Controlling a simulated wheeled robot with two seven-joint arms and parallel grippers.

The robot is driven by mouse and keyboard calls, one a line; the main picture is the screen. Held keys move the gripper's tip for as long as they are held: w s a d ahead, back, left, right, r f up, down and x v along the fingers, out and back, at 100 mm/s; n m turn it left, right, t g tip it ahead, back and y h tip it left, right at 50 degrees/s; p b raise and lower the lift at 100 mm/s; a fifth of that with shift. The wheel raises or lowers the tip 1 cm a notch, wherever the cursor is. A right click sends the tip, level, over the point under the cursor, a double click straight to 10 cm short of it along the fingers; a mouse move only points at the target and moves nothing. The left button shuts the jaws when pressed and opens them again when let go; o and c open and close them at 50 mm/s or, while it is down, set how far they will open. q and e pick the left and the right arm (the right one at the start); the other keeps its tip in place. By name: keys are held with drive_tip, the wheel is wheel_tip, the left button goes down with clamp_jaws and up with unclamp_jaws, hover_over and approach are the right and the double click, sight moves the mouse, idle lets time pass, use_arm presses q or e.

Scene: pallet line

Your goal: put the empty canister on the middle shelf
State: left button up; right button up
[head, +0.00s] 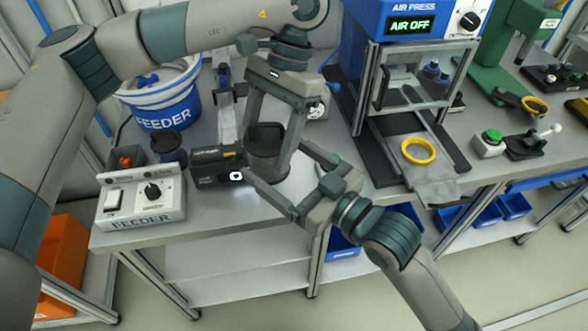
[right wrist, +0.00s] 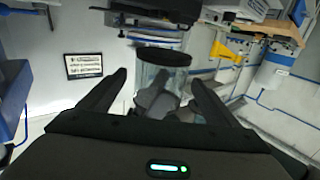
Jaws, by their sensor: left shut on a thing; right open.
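A clear canister with a dark lid (head: 267,162) is held upright in the head view, just above the front of the bench. No contents show through its wall. My left gripper (head: 265,142) comes down from above and is shut on it. My right gripper (head: 277,163) is open, its fingers spread on either side of the canister; I cannot tell whether they touch it. In the right wrist view, the canister (right wrist: 176,82) stands between and beyond the open right fingertips (right wrist: 160,80). Shelf boards (head: 240,256) show under the bench; a lower one (head: 250,288) lies beneath.
A feeder control box (head: 140,205) and a black device (head: 215,165) stand left of the canister. A blue-white feeder bucket (head: 163,97) is behind. The air press (head: 415,80) and a yellow ring (head: 418,150) are right. Blue bins (head: 342,246) sit under the bench.

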sight(255, 145)
drive_tip(key=shift+x, duration=3.05)
drive_tip(key=c, duration=1.2)
use_arm(q)
drive_tip(key=o, duration=1.2)
drive_tip(key=shift+d, duration=0.1)
drive_tip(key=v, duration=1.2)
